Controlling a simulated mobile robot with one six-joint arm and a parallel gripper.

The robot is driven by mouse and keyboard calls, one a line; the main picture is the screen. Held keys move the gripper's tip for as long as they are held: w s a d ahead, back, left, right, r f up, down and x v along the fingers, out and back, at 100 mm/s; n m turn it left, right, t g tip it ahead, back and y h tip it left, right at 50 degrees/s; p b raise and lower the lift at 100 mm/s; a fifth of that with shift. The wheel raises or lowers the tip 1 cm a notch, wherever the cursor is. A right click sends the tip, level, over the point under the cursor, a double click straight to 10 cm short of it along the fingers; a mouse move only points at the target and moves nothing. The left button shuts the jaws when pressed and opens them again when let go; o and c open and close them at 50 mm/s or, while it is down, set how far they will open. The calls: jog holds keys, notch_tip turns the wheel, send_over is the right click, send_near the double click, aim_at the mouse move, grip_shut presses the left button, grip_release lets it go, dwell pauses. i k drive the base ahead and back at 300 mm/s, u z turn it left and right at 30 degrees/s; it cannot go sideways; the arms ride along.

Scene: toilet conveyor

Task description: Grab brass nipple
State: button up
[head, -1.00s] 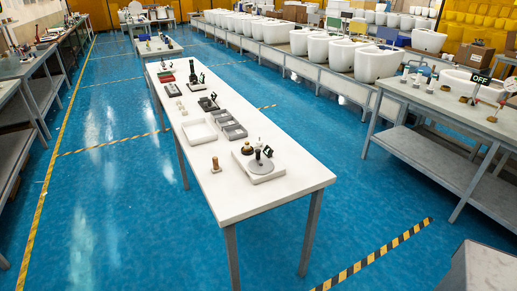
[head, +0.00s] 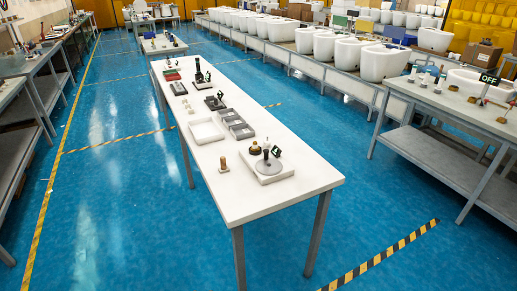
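No part is clearly recognizable as the brass nipple at this size. A small tan, brass-like peg (head: 223,164) stands upright on the near part of the long white table (head: 240,206), left of a square white tray (head: 286,177). The tray holds a grey disc, a dark upright piece (head: 266,149) and a round brownish-brass piece (head: 255,148). Small brass-coloured pieces (head: 472,99) also lie on the grey bench at the right. My gripper is not in view.
A shallow white tray (head: 206,139) and several grey bins (head: 242,131) sit farther along the white table. A grey bench (head: 430,102) with an OFF sign (head: 489,79) stands at the right. Blue floor (head: 110,220) is open left of the table.

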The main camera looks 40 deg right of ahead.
aim_at(254, 148)
jog(key=u, duration=0.05)
jog(key=i, duration=1)
jog(key=z, duration=0.1)
